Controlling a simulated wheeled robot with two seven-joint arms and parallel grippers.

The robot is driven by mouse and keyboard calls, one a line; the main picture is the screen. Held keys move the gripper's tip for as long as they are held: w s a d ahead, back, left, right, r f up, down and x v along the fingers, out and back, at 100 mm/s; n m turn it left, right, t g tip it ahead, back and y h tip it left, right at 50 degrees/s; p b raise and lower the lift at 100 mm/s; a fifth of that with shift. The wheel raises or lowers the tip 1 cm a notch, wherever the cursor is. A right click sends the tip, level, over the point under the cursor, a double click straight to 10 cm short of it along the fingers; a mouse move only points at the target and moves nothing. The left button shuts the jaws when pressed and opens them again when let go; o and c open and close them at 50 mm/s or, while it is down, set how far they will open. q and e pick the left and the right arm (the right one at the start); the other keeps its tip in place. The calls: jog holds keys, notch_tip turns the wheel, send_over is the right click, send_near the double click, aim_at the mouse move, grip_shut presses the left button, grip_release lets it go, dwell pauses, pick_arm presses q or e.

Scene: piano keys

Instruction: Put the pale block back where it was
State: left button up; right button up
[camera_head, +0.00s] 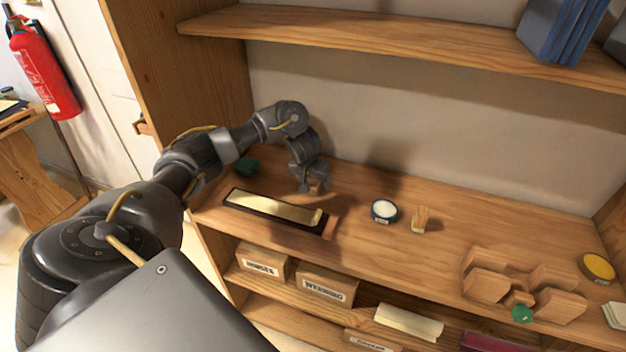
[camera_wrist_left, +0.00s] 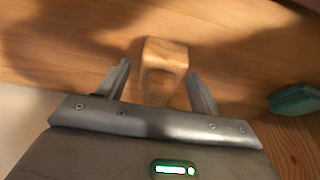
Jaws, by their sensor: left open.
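A small light-wood block (camera_wrist_left: 165,52) stands on the wooden shelf board, straight ahead of my left gripper (camera_wrist_left: 160,84) in the wrist view. The two fingers are open, one on each side of its near end, with gaps showing. In the head view my left gripper (camera_head: 312,186) points down at the board near the back wall, and the block (camera_head: 318,188) is mostly hidden by it. I cannot tell whether this is the pale block that the task names. My right gripper is not in view.
A dark tray (camera_head: 232,205) with a long pale strip lies in front of the gripper. A dark green block (camera_head: 247,165) is to the left. Several wooden blocks (camera_head: 485,285) sit farther right.

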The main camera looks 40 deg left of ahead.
pick_arm(q)
jog(key=shift+r, duration=0.15)
jog(key=p+v, duration=0.6)
jog(key=v, duration=0.6)
jog(key=shift+p, duration=0.3)
